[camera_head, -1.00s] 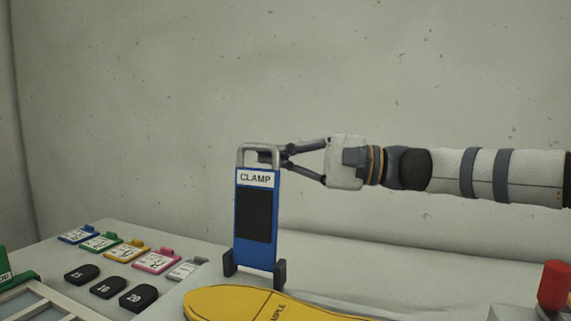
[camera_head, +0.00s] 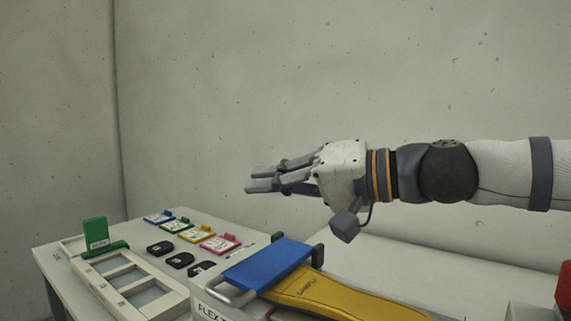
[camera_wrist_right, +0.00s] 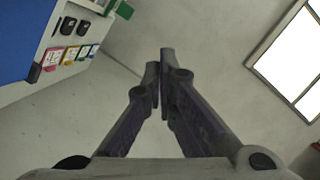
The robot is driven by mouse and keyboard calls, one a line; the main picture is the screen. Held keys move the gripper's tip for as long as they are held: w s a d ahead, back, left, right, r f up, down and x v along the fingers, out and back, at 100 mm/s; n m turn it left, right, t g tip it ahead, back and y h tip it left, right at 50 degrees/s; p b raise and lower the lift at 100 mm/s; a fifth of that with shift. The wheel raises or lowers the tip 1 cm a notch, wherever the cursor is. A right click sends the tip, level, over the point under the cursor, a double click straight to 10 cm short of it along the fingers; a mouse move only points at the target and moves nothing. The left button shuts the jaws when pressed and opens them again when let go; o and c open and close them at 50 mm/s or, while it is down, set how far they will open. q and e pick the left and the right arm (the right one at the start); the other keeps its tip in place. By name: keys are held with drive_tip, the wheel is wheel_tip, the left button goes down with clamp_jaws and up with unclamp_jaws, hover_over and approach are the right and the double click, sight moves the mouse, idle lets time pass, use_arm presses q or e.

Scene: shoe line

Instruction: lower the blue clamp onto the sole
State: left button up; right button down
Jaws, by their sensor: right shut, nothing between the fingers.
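The blue clamp (camera_head: 266,263) lies lowered in the head view, flat across the left end of the yellow sole (camera_head: 340,297). Its grey handle (camera_head: 229,291) points toward the lower left. My right gripper (camera_head: 250,181) is in the air above and behind the clamp, apart from it. Its fingers are together with nothing between them. In the right wrist view the shut fingertips (camera_wrist_right: 158,68) meet over bare background, and part of a blue surface, likely the clamp (camera_wrist_right: 15,40), shows at the upper left edge. My left gripper is in neither view.
Several coloured cards (camera_head: 199,233) and black numbered pieces (camera_head: 180,260) lie on the table left of the clamp. A pale compartment tray (camera_head: 130,278) with a green upright tag (camera_head: 96,232) is at the far left. A red piece (camera_head: 564,290) is at the right edge.

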sight(236, 280)
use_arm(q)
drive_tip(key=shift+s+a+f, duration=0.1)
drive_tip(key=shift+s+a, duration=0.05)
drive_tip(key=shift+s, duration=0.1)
use_arm(e)
drive_tip(key=shift+s+a+f+n+t+h, duration=0.3)
drive_tip(key=shift+s+a+f+n, duration=0.55)
drive_tip(key=shift+f, duration=1)
drive_tip(key=shift+s+a+f+n+t+h, duration=0.15)
drive_tip(key=shift+s+a+f+n+h, duration=0.25)
drive_tip(key=shift+s+f+n, duration=1.15)
drive_tip(key=shift+s+a+f+n+t+h, duration=0.3)
drive_tip(key=shift+s+a+f+n, duration=0.3)
drive_tip(key=shift+f, duration=1.6)
drive_tip(key=shift+w+f, duration=0.1)
drive_tip(key=shift+f, duration=0.05)
